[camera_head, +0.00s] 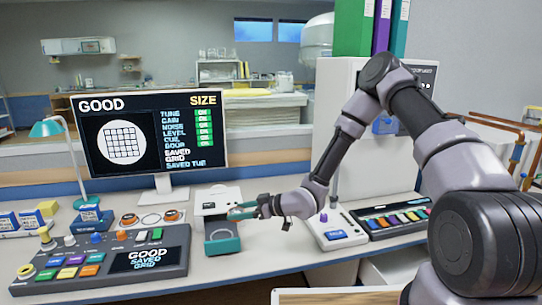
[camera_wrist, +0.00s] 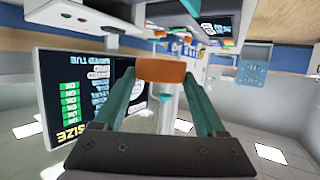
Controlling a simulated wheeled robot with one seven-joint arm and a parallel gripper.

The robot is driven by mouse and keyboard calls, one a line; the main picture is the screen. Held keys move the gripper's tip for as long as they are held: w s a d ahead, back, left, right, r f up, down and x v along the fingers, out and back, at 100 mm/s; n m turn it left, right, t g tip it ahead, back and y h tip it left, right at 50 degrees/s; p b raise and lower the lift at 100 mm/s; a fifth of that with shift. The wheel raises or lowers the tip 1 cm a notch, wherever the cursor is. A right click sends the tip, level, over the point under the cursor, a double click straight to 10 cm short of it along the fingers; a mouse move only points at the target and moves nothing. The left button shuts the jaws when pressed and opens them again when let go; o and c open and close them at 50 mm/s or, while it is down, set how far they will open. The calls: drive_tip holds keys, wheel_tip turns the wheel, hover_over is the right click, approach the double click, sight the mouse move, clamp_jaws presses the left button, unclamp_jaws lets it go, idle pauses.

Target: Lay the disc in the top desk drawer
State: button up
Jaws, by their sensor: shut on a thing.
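My gripper (camera_head: 243,211) reaches in from the right above the desk, over a small white unit with a teal open tray (camera_head: 223,246) at its front. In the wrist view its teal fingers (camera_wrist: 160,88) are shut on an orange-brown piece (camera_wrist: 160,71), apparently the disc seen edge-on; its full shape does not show. In the head view the fingers hide it.
A console (camera_head: 100,262) with coloured buttons and a monitor (camera_head: 150,135) reading GOOD stand to the left. A white pad (camera_head: 338,232) and a key panel (camera_head: 392,219) are to the right.

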drive_tip(key=w+d+r+m+t+h, duration=0.2)
drive_tip(key=w+d+m+t+h, duration=0.4)
drive_tip(key=d, duration=0.6)
drive_tip(key=w+d+r+m+t+h, duration=0.3)
drive_tip(key=w+d, duration=0.4)
drive_tip(key=d, duration=0.6)
drive_tip(key=d+r+m+h, duration=0.25)
drive_tip(key=d+m, duration=0.25)
drive_tip(key=d, duration=0.7)
drive_tip(key=shift+h, duration=0.85)
drive_tip(key=s, duration=0.1)
drive_tip(key=s+d+r, duration=0.1)
drive_tip(key=s, duration=0.1)
drive_tip(key=s+r, duration=0.1)
drive_tip(key=s, duration=0.1)
drive_tip(key=shift+d, duration=0.2)
drive_tip(key=shift+d, duration=0.1)
drive_tip(key=shift+w, duration=0.1)
